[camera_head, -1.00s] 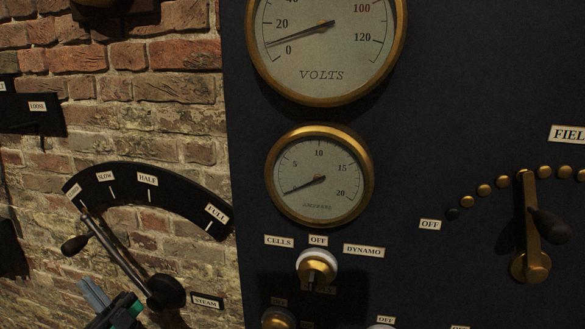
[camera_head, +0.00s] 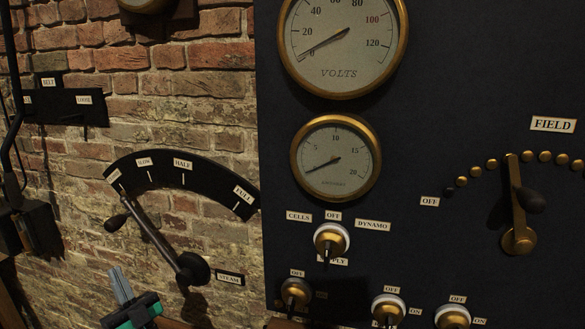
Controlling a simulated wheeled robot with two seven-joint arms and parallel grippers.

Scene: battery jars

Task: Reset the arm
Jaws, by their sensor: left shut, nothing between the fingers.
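My left gripper (camera_head: 120,285) shows at the lower left, its grey fingers shut and empty, pointing up above a black and teal body. It appears below and to the left of the steam lever (camera_head: 155,235), apart from its handle. That lever's black knob rests at the left end of the curved scale (camera_head: 183,175), left of SLOW. The rest of my left arm is out of the frame. My right gripper is not in view.
A dark panel (camera_head: 450,90) carries the volts gauge (camera_head: 340,70), a smaller gauge (camera_head: 335,165), the CELLS/OFF/DYNAMO knob (camera_head: 331,240), several lower switches (camera_head: 388,308) and the FIELD lever (camera_head: 516,205). A brick wall (camera_head: 190,110) is left, with a BELT plate (camera_head: 65,105) and black lever (camera_head: 12,120).

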